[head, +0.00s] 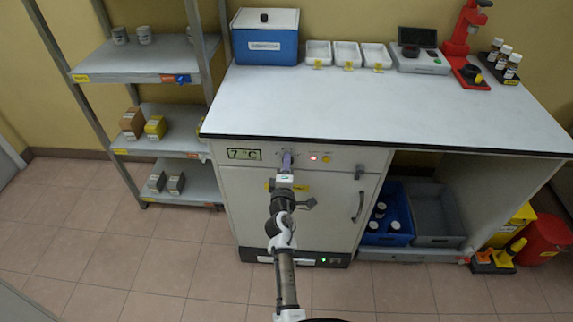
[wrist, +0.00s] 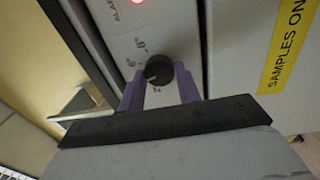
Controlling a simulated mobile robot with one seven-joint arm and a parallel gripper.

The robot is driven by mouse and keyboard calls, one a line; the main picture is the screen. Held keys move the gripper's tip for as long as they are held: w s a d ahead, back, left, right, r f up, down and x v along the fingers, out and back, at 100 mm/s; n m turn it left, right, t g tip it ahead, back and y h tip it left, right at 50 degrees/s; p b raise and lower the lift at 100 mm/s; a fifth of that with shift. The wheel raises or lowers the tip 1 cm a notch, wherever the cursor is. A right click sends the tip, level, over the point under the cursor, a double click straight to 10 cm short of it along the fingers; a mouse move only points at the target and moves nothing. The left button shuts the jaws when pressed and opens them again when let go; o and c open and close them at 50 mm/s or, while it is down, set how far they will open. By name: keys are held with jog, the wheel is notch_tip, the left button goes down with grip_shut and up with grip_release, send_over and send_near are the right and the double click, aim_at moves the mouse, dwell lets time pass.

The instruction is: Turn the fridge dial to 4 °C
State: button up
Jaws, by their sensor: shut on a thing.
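The fridge (head: 235,205) is a white under-counter unit with a handle on its right side. Its display (head: 244,154) reads 7 °C in the head view. The black dial (wrist: 160,71) is on the panel, with printed numbers around it, in the wrist view. My gripper (wrist: 160,88) has its two purple fingers on either side of the dial and is shut on it. In the head view my gripper (head: 287,160) reaches the fridge's top panel and hides the dial.
A red light (head: 313,157) glows right of the dial. A yellow label (wrist: 285,45) is on the door. The worktop (head: 370,105) above holds a blue cooler (head: 265,38), white trays and instruments. A shelf rack (head: 140,65) stands left. Floor in front is clear.

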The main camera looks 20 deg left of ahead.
jog(key=shift+n, duration=0.6)
jog(key=shift+f+n, duration=0.1)
jog(key=shift+n, duration=0.2)
jog(key=o, duration=1)
